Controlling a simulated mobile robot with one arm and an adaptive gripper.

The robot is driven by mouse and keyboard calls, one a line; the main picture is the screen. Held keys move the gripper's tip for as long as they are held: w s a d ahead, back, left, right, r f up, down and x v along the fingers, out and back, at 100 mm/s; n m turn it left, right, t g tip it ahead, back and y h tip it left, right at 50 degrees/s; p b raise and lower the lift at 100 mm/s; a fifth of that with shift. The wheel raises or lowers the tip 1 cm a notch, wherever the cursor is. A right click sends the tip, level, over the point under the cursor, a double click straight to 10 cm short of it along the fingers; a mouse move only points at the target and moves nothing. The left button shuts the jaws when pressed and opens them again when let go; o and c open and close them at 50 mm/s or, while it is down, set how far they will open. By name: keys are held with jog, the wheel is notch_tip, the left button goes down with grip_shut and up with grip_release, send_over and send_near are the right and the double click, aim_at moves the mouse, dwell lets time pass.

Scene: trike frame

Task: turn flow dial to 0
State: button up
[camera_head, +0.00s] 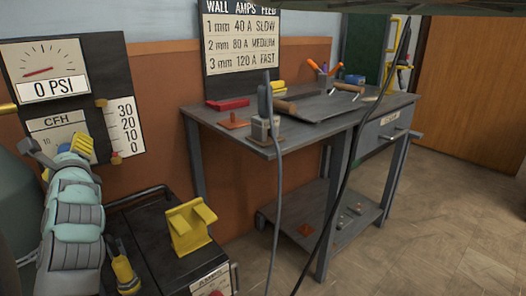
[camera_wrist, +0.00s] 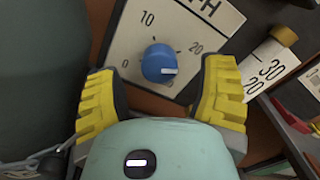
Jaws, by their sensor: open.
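The flow dial is a round blue knob (camera_wrist: 159,64) on a white panel, in the upper middle of the wrist view. Its white pointer line lies toward the right, just below the 20 side.
A 0 PSI gauge (camera_head: 53,88) is above the CFH panel. A 30-to-0 scale (camera_head: 123,128) is close on its right. A green cylinder (camera_head: 17,195) stands left of my arm. A black machine (camera_head: 150,235) with a yellow bracket (camera_head: 190,228) is below. A grey workbench (camera_head: 240,125) stands right.

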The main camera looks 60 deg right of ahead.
jog(key=shift+x, duration=1.1)
grip_shut()
